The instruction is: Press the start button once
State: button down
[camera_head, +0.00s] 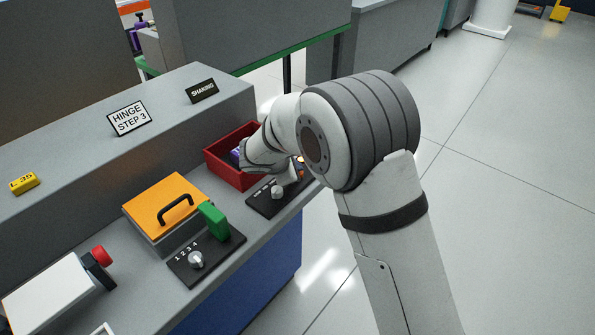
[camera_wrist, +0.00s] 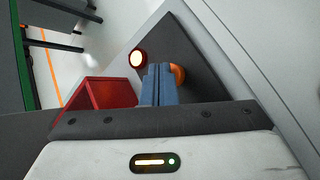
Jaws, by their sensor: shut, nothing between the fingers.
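My gripper (camera_wrist: 158,70) is shut and empty, its blue-grey fingers pressed together and pointing at a dark panel (camera_wrist: 195,50). An orange round button (camera_wrist: 179,75) on that panel sits just right of the fingertips and is partly hidden by them. I cannot tell whether the fingers touch it. A lit round lamp or button (camera_wrist: 137,58) with a red rim is left of the fingertips. No label shows which is the start button. In the head view the dark panel (camera_head: 262,208) is partly covered by my arm, and my fingertips are hidden.
A red bin (camera_head: 222,148) stands just beside the panel and holds something purple. An orange lid with a handle (camera_head: 160,205), a green block (camera_head: 212,219) and a numbered knob panel (camera_head: 180,267) are nearer on the bench. Open floor (camera_head: 500,190) lies to the right.

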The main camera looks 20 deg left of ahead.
dwell(0.3)
jog(key=shift+r+p, duration=0.5)
jog(key=shift+r, duration=0.3)
jog(key=shift+r+p, duration=1.7)
jog(key=shift+r, duration=0.85)
